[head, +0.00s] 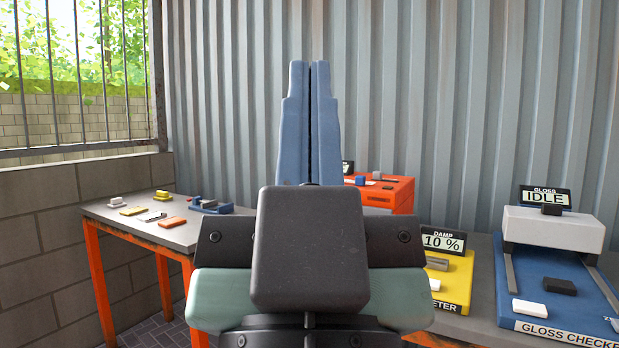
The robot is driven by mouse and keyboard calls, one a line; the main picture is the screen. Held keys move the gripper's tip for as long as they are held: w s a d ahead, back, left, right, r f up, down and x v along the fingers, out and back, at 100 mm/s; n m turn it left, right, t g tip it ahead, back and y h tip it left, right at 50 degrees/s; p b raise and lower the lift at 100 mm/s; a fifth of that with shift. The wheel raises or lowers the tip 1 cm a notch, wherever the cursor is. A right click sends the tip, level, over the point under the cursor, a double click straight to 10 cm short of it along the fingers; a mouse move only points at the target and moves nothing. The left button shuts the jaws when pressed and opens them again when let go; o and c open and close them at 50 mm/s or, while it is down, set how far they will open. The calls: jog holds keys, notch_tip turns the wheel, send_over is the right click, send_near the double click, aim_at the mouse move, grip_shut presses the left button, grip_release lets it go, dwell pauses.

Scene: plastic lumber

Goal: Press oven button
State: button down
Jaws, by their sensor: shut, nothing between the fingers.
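My gripper (309,68) fills the middle of the head view, pointing up and away, its two blue fingers shut with nothing between them. An orange box (403,197), which may be the oven, stands behind it to the right. Small blocks lie on top of the box, including a blue one (361,181) and a grey one. A small dark display shows beside my fingers at the box. My gripper hides the left part of the box. I cannot make out an oven button, and no contact between my fingers and the box shows.
A grey table with orange legs (92,260) stands at the left with several small bars and a blue holder (211,207). At the right are a yellow damp meter (455,285) reading 10 % and a blue gloss checker (545,310) reading IDLE. A corrugated wall (420,90) closes the back.

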notch_tip(320, 180, up, 28)
jog(key=p, duration=2.7)
jog(key=shift+f, duration=0.25)
jog(key=shift+d, duration=0.1)
